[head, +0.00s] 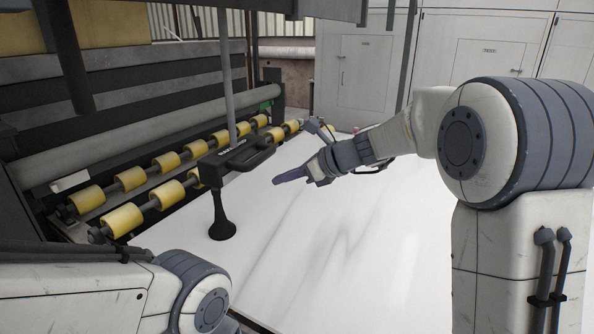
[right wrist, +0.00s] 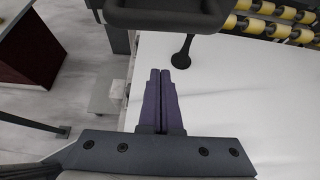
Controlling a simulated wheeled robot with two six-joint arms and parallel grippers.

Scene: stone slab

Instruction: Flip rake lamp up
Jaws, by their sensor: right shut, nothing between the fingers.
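The rake lamp, a black housing (head: 237,155) with pale lettering on its front, hangs on a grey vertical pole above the white stone slab (head: 330,235). A black stem with a flared round foot (head: 221,225) extends below it, over the slab. My right gripper (head: 276,181) has purple fingers, shut and empty, pointing left and lying to the right of the housing, apart from it. In the right wrist view the closed fingertips (right wrist: 160,73) point toward a black housing (right wrist: 165,14), with a visible gap, and the round foot (right wrist: 180,61). My left gripper is outside the view.
Yellow rollers (head: 165,163) on dark shafts run along the slab's left and far edge. A long grey tube (head: 120,138) lies behind them. White cabinets (head: 365,70) stand at the back.

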